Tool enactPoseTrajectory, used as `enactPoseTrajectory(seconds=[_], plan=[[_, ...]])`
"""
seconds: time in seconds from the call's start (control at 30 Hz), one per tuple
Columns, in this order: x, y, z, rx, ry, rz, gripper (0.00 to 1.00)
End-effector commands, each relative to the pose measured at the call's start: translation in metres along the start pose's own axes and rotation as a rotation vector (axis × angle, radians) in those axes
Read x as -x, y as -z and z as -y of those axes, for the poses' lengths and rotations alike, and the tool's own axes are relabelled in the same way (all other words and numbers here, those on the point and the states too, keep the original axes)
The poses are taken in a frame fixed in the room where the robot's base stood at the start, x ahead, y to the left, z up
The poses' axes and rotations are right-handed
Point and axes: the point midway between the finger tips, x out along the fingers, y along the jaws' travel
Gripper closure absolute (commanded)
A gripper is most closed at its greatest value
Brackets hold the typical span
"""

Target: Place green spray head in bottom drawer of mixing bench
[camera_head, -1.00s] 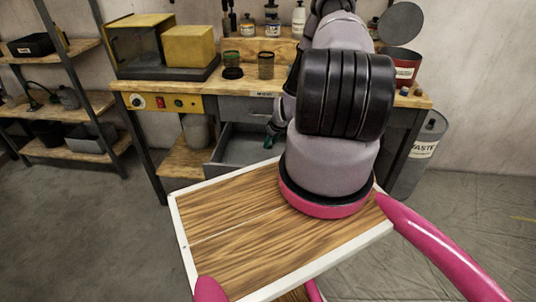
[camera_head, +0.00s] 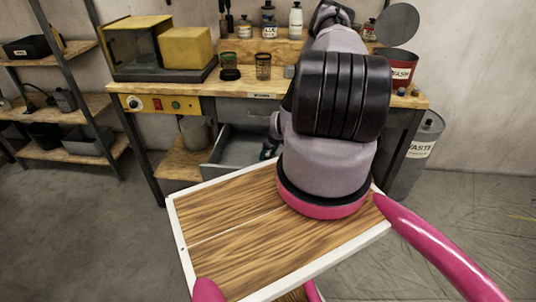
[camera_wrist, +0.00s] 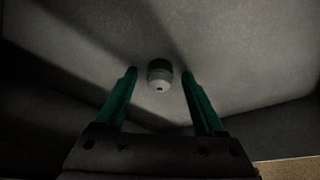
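The mixing bench (camera_head: 190,88) stands ahead, with its bottom drawer (camera_head: 232,150) pulled out. My gripper (camera_head: 266,153) is low in the open drawer, partly hidden by my arm. In the wrist view, my gripper (camera_wrist: 160,76) has its two green fingers spread apart. The green spray head (camera_wrist: 159,75), with a pale end, shows between the fingertips with a gap on each side. It appears to be over or on the grey drawer floor (camera_wrist: 225,55); contact is hard to tell in the dark. The spray head cannot be made out in the head view.
A yellow machine (camera_head: 137,45) and jars stand on the bench top. A red waste bin (camera_head: 398,70) is at its right end, and a grey waste bin (camera_head: 422,150) stands on the floor beside it. Shelves (camera_head: 70,125) are at left.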

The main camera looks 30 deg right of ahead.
Motion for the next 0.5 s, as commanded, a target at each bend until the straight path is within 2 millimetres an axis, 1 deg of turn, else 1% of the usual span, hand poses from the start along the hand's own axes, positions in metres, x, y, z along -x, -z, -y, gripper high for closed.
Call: enactPoseTrajectory(seconds=[0.3, 0.37, 0.47, 0.5], plan=[[0.003, 0.001, 0.0, 0.001, 0.0, 0.0, 0.3], [0.008, 0.002, -0.001, 0.002, 0.0, 0.0, 0.3], [0.024, 0.002, -0.001, 0.001, -0.001, 0.0, 0.3], [0.032, 0.002, -0.001, 0.002, -0.001, 0.0, 0.3]])
